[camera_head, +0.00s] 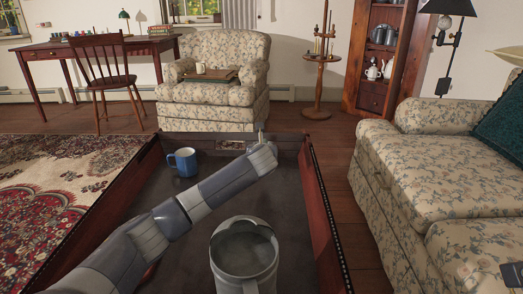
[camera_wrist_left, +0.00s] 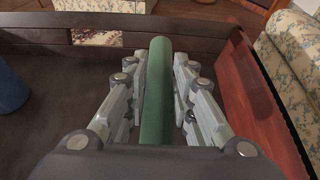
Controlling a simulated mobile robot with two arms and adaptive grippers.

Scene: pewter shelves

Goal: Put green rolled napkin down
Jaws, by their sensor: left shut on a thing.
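The green rolled napkin (camera_wrist_left: 156,92) is a long, smooth green roll. In the left wrist view it stands out between the fingers of my left gripper (camera_wrist_left: 157,95), which is shut on it. In the head view my left gripper (camera_head: 261,143) is near the far wall of a large dark wooden tray-like box (camera_head: 322,215), over its inside. The napkin is hardly visible there. I cannot tell whether it touches the box floor.
A blue mug (camera_head: 183,162) stands at the far left inside the box and shows at the left edge of the wrist view (camera_wrist_left: 10,88). The dark floor between is bare. A floral armchair (camera_head: 215,80) stands beyond, and a floral sofa (camera_head: 440,170) stands right.

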